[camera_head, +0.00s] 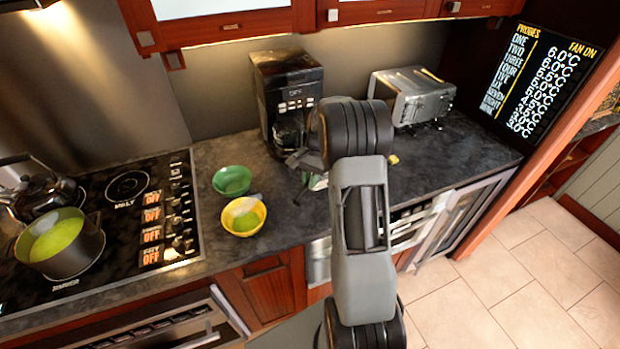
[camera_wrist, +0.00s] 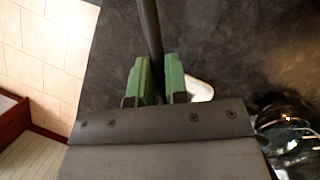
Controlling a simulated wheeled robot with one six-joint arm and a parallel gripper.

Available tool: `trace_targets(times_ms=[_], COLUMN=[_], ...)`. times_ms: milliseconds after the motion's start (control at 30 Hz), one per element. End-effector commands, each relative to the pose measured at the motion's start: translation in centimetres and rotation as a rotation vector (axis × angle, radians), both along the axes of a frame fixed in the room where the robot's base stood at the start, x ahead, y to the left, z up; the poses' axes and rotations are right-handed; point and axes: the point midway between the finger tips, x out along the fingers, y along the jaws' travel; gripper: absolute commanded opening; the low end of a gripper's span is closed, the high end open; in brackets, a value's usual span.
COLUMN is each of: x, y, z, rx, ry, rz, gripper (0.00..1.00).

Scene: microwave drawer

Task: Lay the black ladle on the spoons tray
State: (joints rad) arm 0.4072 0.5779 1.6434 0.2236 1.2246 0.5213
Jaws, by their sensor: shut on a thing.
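My gripper (camera_wrist: 158,82) shows in the wrist view with its two green finger pads closed around a thin black handle, that of the black ladle (camera_wrist: 149,28). The handle runs up out of the top of the wrist view, and the ladle's bowl is not visible there. In the head view my arm hides most of the gripper and the ladle, above the counter in front of the coffee maker. A small white object (camera_wrist: 200,88) lies just right of the fingers in the wrist view, partly hidden. I cannot tell whether it is the spoons tray.
A coffee maker (camera_head: 285,85) and a silver toaster oven (camera_head: 412,95) stand at the back of the dark counter (camera_head: 470,150). A green bowl (camera_head: 232,180) and a yellow bowl (camera_head: 244,216) sit left of my arm. The stove (camera_head: 130,205) holds a pot (camera_head: 62,243) and kettle.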

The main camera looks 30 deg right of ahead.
Motion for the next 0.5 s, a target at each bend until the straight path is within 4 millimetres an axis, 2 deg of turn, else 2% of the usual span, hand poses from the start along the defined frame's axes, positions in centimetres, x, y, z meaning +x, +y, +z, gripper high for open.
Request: trace_targets(times_ms=[33, 500], x=[0.0, 0.0], y=[0.0, 0.0], z=[-0.7, -5.1], rx=[0.000, 0.001], ry=[0.000, 0.001], rz=[0.000, -0.001], gripper=[0.00, 0.00])
